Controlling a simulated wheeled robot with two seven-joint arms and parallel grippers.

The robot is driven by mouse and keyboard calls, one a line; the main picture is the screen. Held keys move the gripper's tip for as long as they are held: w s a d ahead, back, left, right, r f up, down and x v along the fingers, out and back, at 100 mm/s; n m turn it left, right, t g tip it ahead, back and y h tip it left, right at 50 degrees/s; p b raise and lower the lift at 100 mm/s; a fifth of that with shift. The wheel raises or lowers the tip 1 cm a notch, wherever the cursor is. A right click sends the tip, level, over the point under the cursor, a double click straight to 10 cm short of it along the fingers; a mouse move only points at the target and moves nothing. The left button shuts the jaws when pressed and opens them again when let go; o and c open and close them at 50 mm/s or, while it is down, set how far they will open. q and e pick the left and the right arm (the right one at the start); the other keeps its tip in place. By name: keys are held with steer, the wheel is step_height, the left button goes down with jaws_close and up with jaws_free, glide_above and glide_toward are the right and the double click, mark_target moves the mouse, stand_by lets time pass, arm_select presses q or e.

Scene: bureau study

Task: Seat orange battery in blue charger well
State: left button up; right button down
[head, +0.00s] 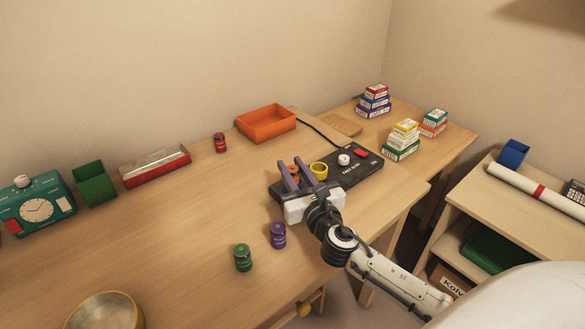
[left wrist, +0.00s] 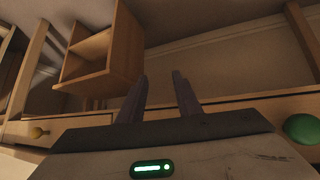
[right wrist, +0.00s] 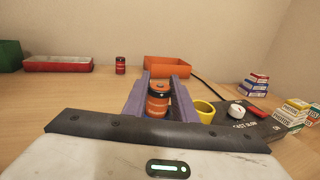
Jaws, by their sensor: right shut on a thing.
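The orange battery (right wrist: 158,98) stands upright between the purple fingers of my right gripper (right wrist: 162,85), which is shut on it. In the head view the battery (head: 294,172) shows between the fingers of my right gripper (head: 300,174), over the left part of the black charger (head: 362,169). A yellow well (head: 318,169) is right beside it.
A purple battery (head: 278,235) and a green one (head: 242,257) stand on the desk left of my right arm. A red battery (head: 220,142) and an orange tray (head: 266,123) are farther back. Stacked boxes (head: 403,140) stand beyond the charger. The desk's left middle is clear.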

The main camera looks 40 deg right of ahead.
mark_target(295, 175)
steer(key=shift+f, duration=0.3)
steer(key=c, duration=1.7)
jaws_free()
steer(key=shift+v, duration=5.5)
steer(key=shift+s+f, duration=0.1)
